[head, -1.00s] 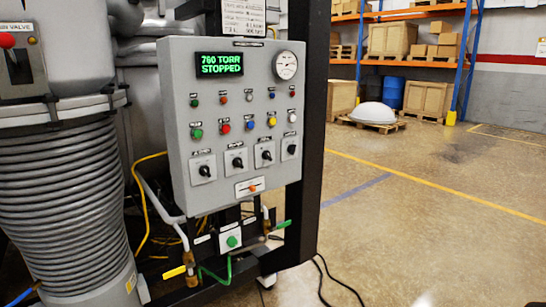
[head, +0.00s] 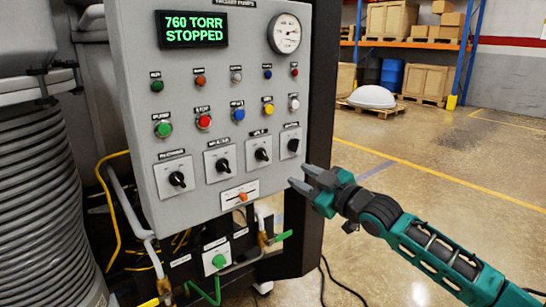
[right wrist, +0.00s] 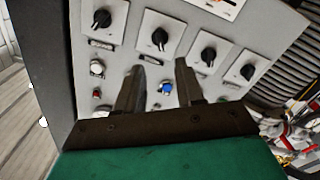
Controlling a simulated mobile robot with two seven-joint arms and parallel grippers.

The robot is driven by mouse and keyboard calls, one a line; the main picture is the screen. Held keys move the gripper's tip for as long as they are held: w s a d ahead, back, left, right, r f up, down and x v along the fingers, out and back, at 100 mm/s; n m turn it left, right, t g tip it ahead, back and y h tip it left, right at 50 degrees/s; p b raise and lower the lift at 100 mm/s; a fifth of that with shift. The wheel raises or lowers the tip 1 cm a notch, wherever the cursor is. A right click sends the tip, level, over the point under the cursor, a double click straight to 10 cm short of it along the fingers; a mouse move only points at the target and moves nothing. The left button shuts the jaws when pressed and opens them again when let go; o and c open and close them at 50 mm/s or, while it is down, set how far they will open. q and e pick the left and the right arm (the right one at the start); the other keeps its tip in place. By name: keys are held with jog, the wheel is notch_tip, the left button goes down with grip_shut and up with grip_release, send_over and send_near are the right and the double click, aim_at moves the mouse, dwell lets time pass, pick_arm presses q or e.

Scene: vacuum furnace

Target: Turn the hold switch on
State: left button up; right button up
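The grey control panel (head: 225,100) carries a row of black rotary knobs on white plates: the leftmost knob (head: 177,179), a second knob (head: 222,165), a third knob (head: 261,154) and the rightmost knob (head: 293,145). Their labels are too small to read, so I cannot tell which is the hold switch. My right gripper (head: 304,178) is open and empty, just below and right of the rightmost knob. In the right wrist view, its fingers (right wrist: 160,64) point at the panel, which appears upside down, with the knobs (right wrist: 159,38) beyond the fingertips. My left gripper is not in view.
A display (head: 192,29) reads "760 TORR STOPPED". A gauge (head: 284,34) and coloured buttons (head: 204,121) sit above the knobs. An orange-handled slider (head: 243,196) and a green button (head: 219,261) are below. Open floor (head: 420,185) lies to the right.

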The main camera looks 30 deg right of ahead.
aim_at(266, 157)
jog(key=w, duration=0.8)
jog(key=w+a, duration=0.1)
jog(key=w, duration=0.3)
jog(key=shift+w+r, duration=0.15)
jog(key=shift+w, duration=0.25)
grip_shut()
